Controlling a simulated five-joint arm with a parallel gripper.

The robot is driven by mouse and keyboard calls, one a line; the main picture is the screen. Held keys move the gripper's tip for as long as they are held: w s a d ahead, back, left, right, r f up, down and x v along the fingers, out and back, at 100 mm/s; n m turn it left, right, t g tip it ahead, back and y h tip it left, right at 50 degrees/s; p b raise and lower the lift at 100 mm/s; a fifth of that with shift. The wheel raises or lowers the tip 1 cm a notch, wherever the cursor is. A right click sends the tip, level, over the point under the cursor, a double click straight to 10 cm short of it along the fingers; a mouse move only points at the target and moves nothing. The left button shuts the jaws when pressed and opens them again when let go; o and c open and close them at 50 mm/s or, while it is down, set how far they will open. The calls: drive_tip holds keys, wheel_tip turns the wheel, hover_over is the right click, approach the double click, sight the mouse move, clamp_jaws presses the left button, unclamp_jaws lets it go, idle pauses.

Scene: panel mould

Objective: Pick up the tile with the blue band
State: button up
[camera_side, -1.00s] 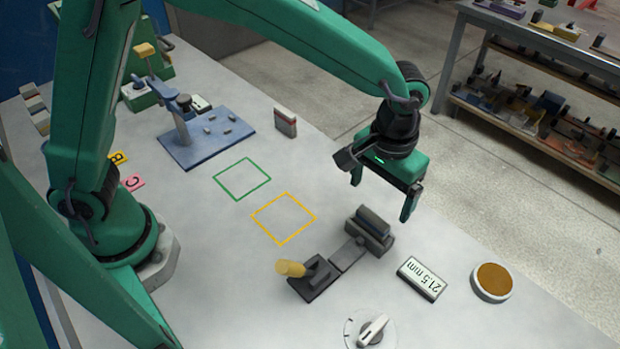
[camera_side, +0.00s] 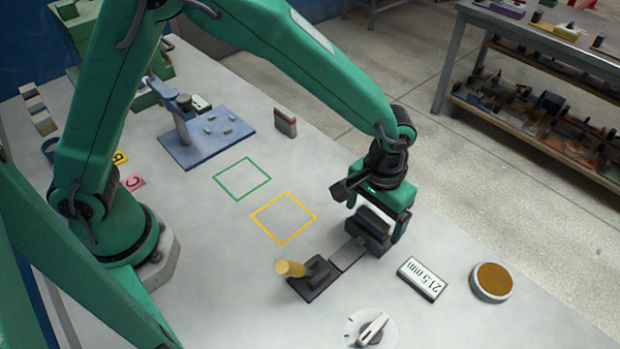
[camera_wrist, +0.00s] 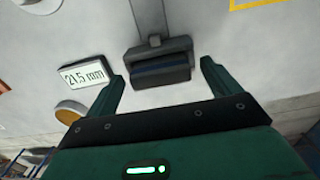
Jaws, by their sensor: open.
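A dark tile with a blue band (camera_wrist: 160,69) sits in a dark grey holder, a clamp-like fixture (camera_side: 368,238), right of the yellow outline. The blue stripe shows along the tile in the wrist view; in the side view the tile (camera_side: 375,221) is partly covered by my gripper. My gripper (camera_side: 377,215) is over the tile with its jaws open. In the wrist view the two fingers of my gripper (camera_wrist: 162,70) lie to either side of the tile, with a gap on each side. I cannot tell how far down the fingers reach.
A 21.5 mm display (camera_side: 422,278), a brown disc (camera_side: 492,281) and a dial (camera_side: 372,328) lie nearby. Another upright tile (camera_side: 285,122) stands near the far edge. The green outline (camera_side: 242,180) and yellow outline (camera_side: 284,218) are empty.

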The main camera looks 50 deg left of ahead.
sight(373, 216)
drive_tip(key=shift+f, duration=0.4)
drive_tip(key=c, duration=1.2)
drive_tip(key=shift+r, duration=5.05)
